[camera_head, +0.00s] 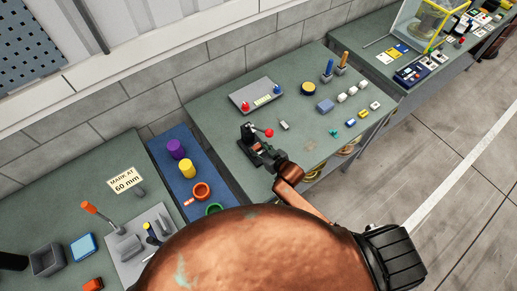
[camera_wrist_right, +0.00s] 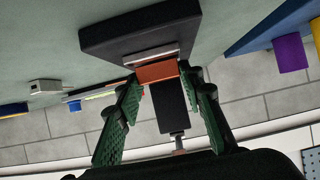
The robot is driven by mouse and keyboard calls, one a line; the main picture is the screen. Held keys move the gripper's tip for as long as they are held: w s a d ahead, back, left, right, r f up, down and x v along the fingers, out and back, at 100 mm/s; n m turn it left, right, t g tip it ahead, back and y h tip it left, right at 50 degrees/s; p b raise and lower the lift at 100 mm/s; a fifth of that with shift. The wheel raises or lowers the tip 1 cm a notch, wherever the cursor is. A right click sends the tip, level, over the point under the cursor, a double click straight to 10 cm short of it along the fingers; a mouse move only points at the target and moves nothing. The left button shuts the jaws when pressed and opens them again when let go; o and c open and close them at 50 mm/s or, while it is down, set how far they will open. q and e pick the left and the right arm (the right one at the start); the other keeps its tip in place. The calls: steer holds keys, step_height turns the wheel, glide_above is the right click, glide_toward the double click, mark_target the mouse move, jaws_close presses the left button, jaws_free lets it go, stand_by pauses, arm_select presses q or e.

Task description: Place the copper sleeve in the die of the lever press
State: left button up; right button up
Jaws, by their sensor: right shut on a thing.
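The lever press (camera_head: 248,131) stands on the middle table, a black device with a red-knobbed lever. My right gripper (camera_wrist_right: 160,76) is at the press, coming in from the front right in the head view. In the wrist view its green-padded fingers are shut on an orange-brown piece, the copper sleeve (camera_wrist_right: 157,73). The sleeve is in front of the press's dark base (camera_wrist_right: 140,32) and black column (camera_wrist_right: 168,108). The die is hidden, and I cannot tell whether the sleeve sits in it. My left gripper is not in view.
A blue mat (camera_head: 168,150) on the left holds purple, yellow, orange and green pieces. Small blocks and white parts (camera_head: 352,91) lie to the right. My copper-coloured arm covers the bottom of the head view.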

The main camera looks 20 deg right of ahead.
steer(key=shift+f, duration=0.45)
steer(key=o, duration=1)
steer(key=shift+f, duration=0.1)
steer(key=shift+r, duration=0.2)
steer(key=v, duration=1.2)
steer(key=shift+f+b, duration=0.1)
steer(key=shift+b, duration=0.25)
